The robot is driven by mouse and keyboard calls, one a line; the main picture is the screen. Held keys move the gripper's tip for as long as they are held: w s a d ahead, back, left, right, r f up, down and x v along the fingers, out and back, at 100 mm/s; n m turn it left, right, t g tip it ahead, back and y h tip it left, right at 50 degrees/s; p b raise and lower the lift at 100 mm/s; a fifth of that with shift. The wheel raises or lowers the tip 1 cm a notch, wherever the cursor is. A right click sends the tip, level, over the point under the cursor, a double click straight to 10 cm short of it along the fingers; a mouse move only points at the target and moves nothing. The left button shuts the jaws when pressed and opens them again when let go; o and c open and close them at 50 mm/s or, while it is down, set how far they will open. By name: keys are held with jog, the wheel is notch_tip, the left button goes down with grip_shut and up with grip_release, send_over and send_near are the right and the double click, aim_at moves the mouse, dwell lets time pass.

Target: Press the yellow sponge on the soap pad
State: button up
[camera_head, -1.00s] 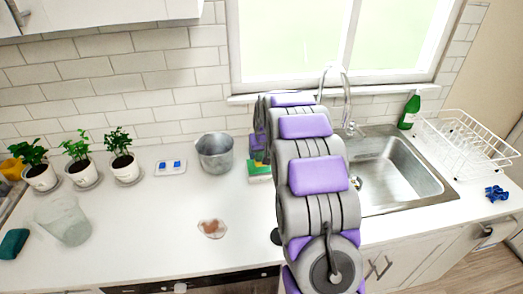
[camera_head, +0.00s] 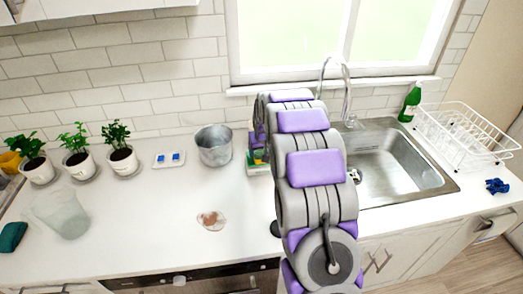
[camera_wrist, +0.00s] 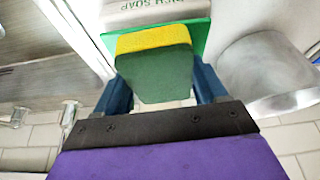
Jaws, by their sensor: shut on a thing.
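The sponge (camera_wrist: 160,65) has a yellow layer and a thick green layer. In the wrist view it sits between the blue fingers of my gripper (camera_wrist: 160,90), which is shut on it. Just beyond it is the green soap pad (camera_wrist: 203,38) on a pale holder (camera_wrist: 155,10) lettered "SOAP". The sponge overlaps the pad in this view; I cannot tell whether they touch. In the head view my arm hides most of the gripper and sponge. The pale holder (camera_head: 257,169) shows just left of the arm.
A grey metal pot (camera_head: 214,147) stands close left of the holder; it also shows in the wrist view (camera_wrist: 265,70). The sink (camera_head: 395,165) lies to the right. The front counter is mostly clear.

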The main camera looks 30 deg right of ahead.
jog(key=shift+f, duration=1.1)
dwell(1.4)
jog(key=shift+r+p, duration=1.45)
jog(key=shift+r, duration=2.2)
jog(key=shift+f, duration=0.1)
jog(key=s+a+f+n, duration=0.1)
jog(key=s+a, duration=0.5)
jog(key=a, duration=0.3)
jog(key=s+a+f+n+y, duration=0.1)
jog(key=s+a, duration=0.6)
jog(key=a, duration=0.3)
jog(key=shift+f, duration=0.3)
